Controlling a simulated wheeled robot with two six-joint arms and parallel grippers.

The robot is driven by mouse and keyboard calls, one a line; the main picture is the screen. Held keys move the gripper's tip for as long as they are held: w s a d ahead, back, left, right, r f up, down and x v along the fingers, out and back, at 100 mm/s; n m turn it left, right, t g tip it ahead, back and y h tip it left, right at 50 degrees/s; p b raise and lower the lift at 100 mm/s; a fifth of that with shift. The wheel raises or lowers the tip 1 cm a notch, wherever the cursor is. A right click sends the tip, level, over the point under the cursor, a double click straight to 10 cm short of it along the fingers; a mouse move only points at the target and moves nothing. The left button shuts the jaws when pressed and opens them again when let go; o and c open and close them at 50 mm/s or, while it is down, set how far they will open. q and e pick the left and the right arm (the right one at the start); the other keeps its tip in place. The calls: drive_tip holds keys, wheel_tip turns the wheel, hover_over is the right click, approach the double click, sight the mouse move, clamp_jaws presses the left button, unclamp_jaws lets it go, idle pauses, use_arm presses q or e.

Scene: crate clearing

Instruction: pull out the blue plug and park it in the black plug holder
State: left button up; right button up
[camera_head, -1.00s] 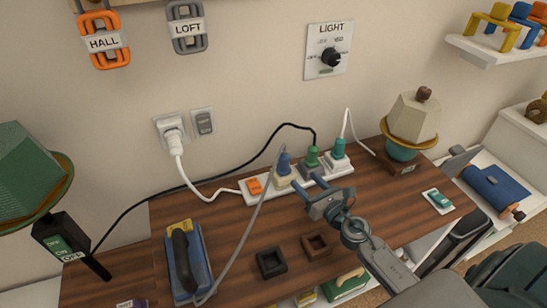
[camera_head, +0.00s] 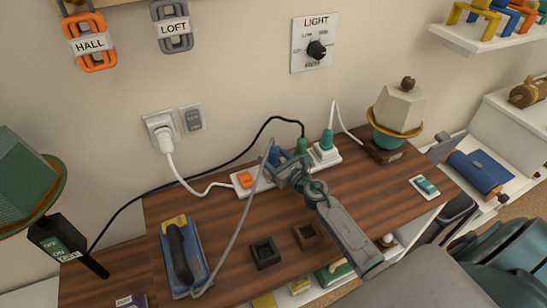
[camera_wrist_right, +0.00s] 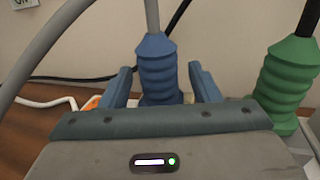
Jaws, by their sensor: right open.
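The blue plug (camera_head: 274,154) stands in the white power strip (camera_head: 318,159), its grey cord running up and then down to the left. It also shows in the right wrist view (camera_wrist_right: 158,70). My right gripper (camera_wrist_right: 160,88) is open, with one finger on each side of the blue plug. Small gaps show between the fingers and the plug. In the head view, the right gripper (camera_head: 281,161) hides the strip around the plug's base. The black plug holder (camera_head: 265,253) is an empty square socket near the table's front. My left gripper is not in view.
A green plug (camera_head: 302,146) stands close right of the blue one, and a teal plug (camera_head: 327,139) beyond it. A brown holder (camera_head: 307,236) sits beside the black one. A blue-and-yellow iron-like tool (camera_head: 181,256) lies left. A lamp (camera_head: 398,110) stands at the right.

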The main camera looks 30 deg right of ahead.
drive_tip(key=shift+w+a, duration=0.1)
drive_tip(key=shift+w, duration=0.15)
drive_tip(key=shift+s, duration=0.1)
drive_tip(key=shift+c, duration=1.4)
drive_tip(key=c, duration=0.8)
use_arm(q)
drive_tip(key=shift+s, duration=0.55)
